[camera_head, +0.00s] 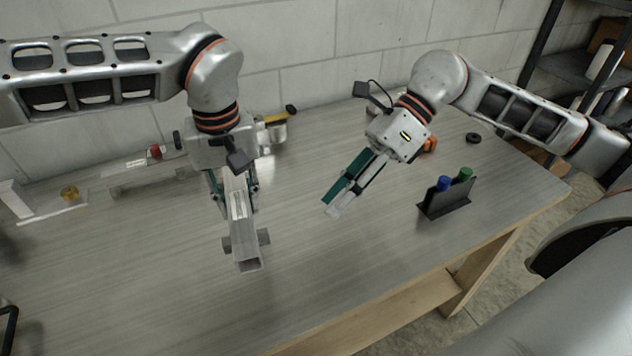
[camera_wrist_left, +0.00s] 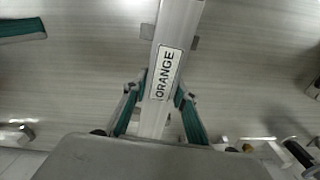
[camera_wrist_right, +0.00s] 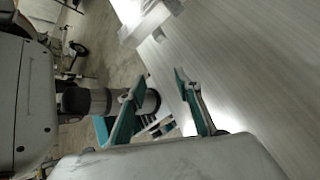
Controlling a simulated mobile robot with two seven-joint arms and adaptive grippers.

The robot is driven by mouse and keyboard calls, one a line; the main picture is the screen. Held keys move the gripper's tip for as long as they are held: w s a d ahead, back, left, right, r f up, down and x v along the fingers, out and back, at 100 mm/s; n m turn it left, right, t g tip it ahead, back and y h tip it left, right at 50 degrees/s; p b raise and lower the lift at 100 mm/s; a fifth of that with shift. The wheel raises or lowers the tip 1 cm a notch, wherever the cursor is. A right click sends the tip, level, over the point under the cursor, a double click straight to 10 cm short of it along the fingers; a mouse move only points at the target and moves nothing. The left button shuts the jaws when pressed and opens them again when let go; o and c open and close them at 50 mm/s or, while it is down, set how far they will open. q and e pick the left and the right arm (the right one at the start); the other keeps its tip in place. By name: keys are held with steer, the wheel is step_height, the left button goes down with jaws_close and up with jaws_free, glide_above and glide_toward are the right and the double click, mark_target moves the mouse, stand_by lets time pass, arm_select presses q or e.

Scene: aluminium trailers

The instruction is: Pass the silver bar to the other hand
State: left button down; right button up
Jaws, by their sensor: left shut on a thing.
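The silver bar (camera_head: 240,225) is a square metal tube with a white label reading ORANGE, clear in the left wrist view (camera_wrist_left: 165,75). My left gripper (camera_head: 234,192) is shut on the bar from above, with one teal finger on each side (camera_wrist_left: 152,112). The bar's open end points toward the front of the table. Whether the bar touches the table or the grey piece below it, I cannot tell. My right gripper (camera_head: 338,204) is to the right of the bar, apart from it, angled down-left. Its fingers are spread and empty in the right wrist view (camera_wrist_right: 158,88).
A grey piece (camera_head: 263,237) sticks out on both sides of the bar near its front end. A black holder (camera_head: 445,201) with a blue and a green item stands at the right. Small parts line the back by the wall. The table's (camera_head: 130,270) front is clear.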

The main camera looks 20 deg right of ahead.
mark_target(266, 232)
steer(key=w+a+r+n+t, duration=0.1)
steer(key=a+r+n+t, duration=0.15)
steer(key=a+n, duration=0.2)
steer(key=shift+n+h, duration=0.25)
steer(key=shift+h, duration=0.15)
steer(key=x, duration=1.1)
steer(key=shift+c, duration=0.3)
jaws_close()
arm_select(q)
steer(key=c, duration=1.5)
jaws_free()
arm_select(e)
steer(key=shift+r, duration=0.1)
